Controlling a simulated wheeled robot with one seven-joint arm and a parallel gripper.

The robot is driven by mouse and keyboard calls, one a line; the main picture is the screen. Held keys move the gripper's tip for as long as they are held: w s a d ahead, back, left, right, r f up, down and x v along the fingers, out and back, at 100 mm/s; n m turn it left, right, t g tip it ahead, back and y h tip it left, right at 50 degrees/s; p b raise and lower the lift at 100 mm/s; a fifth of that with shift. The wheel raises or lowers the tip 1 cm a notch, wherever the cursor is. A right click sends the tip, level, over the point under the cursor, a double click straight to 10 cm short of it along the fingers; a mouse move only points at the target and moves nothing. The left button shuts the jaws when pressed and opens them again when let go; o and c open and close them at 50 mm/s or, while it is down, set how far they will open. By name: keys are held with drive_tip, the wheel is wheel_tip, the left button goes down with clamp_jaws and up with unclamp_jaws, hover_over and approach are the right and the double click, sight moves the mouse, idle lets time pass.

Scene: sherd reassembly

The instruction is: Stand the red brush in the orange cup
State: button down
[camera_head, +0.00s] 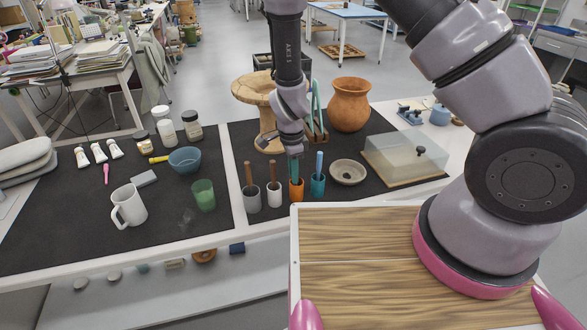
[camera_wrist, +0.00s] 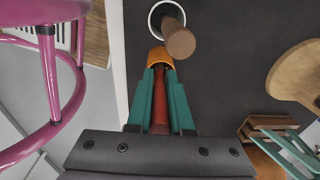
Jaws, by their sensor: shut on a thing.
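The orange cup (camera_head: 297,191) stands upright on the dark mat, in a row of small cups. My gripper (camera_head: 295,172) points down right over it. In the wrist view, the teal fingers (camera_wrist: 160,95) are shut on the red brush (camera_wrist: 160,105), whose red handle lies between them. The orange cup also shows in the wrist view (camera_wrist: 160,57), just beyond the fingertips and in line with the brush. The brush's far end is hidden at the cup, so I cannot tell how deep it sits. The brush is hardly visible in the head view.
A white cup (camera_head: 274,200) and a grey cup (camera_head: 252,204), each with a brown handle, stand left of the orange cup. A teal cup (camera_head: 318,188) with a blue handle is close on the right. A stone bowl (camera_head: 348,172) and clear box (camera_head: 402,155) lie farther right.

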drive_tip(key=shift+f, duration=0.1)
drive_tip(key=c, duration=0.7)
unclamp_jaws()
drive_tip(key=shift+c, duration=0.2)
drive_tip(key=r, duration=1.1)
drive_tip(key=shift+s+a, duration=0.15)
drive_tip(key=shift+s, duration=0.1)
